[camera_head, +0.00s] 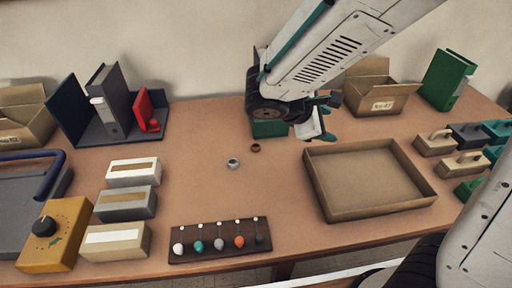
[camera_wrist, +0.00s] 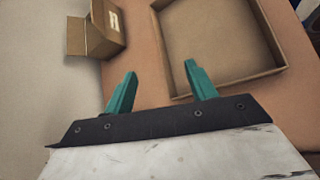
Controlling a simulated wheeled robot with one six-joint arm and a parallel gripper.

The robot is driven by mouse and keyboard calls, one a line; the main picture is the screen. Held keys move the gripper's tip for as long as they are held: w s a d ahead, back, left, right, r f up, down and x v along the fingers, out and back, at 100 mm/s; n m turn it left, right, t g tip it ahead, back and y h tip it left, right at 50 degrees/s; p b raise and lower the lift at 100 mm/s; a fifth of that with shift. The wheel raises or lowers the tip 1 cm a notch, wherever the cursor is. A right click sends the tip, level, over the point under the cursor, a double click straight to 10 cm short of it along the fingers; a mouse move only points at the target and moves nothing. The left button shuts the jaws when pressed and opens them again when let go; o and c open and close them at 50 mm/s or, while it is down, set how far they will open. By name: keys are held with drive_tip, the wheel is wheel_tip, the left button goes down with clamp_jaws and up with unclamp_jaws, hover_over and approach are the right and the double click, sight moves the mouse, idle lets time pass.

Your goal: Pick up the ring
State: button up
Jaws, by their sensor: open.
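Two small ring-like pieces lie on the brown table (camera_head: 200,205), near its middle. One is a pale grey ring (camera_head: 233,163); the other is a smaller brown ring (camera_head: 255,147), a little behind it and to the right. Which one the task means I cannot tell. My gripper (camera_head: 329,120) is raised over the back of the table, to the right of both rings and apart from them. In the wrist view its teal fingers (camera_wrist: 161,70) are spread with nothing between them. Neither ring shows in the wrist view.
A shallow cardboard tray (camera_head: 375,212) is right of the rings; it also shows in the wrist view (camera_wrist: 228,82). An open carton (camera_head: 378,97) stands behind it. A dark rack with coloured knobs (camera_head: 215,256) lies in front. A green block (camera_head: 270,129) is partly behind my arm.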

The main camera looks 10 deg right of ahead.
drive_tip(key=w+a+f+n+t, duration=0.4)
drive_tip(key=w+a+f+n, duration=0.15)
drive_tip(key=a, duration=0.25)
drive_tip(key=n+t+y, duration=0.3)
drive_tip(key=n+t, duration=0.1)
drive_tip(key=n, duration=0.5)
approach(255, 147)
drive_tip(key=shift+w+r, duration=0.1)
drive_tip(key=shift+w, duration=0.25)
drive_tip(key=shift+w+f+n, duration=0.2)
drive_tip(key=shift+n, duration=0.05)
drive_tip(key=x, duration=0.7)
drive_tip(key=shift+s+d+f, duration=0.1)
drive_tip(key=shift+d+f, duration=0.1)
drive_tip(key=shift+d, duration=0.05)
drive_tip(key=shift+c, duration=0.4)
drive_tip(key=c, duration=1)
